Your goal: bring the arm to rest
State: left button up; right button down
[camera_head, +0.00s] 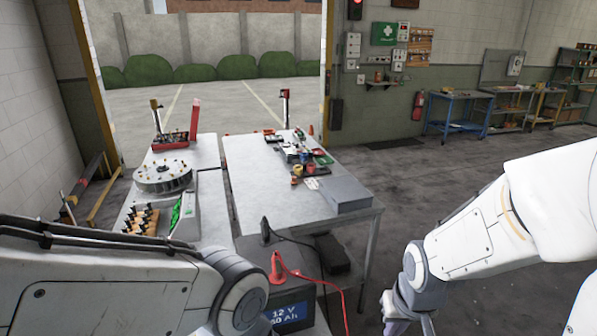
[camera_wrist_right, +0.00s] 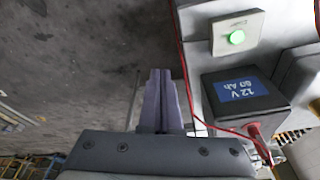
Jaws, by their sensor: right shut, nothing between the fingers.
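My right gripper (camera_wrist_right: 161,102) shows in the right wrist view with its two fingers closed together and nothing between them. It hangs over the dark floor, apart from the bench edge and the black battery (camera_wrist_right: 240,90) to its right. In the head view my right arm (camera_head: 480,240) comes in from the right and bends down beside the bench, clear of the tables. My left arm (camera_head: 110,285) comes in from the left and crosses the lower left; its gripper is out of view.
The battery (camera_head: 290,312) with a red clamp (camera_head: 277,268) and red cable stands close in front. A green-lit button box (camera_wrist_right: 236,37) is beside it. A long table (camera_head: 250,165) holds parts and a grey box (camera_head: 345,194). Floor on the right is open.

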jog(key=s+a+r+n+g, duration=0.1)
jog(key=s+a+r+n, duration=0.2)
jog(key=s+a, duration=0.3)
jog(key=s+a+r+n+g+y, duration=0.1)
jog(key=s+a+r+n, duration=0.2)
jog(key=s+a+n, duration=0.2)
jog(key=s+a, duration=0.2)
jog(key=s, duration=0.1)
jog(key=shift+g, duration=0.3)
jog(key=shift+a, duration=0.1)
dwell(1.2)
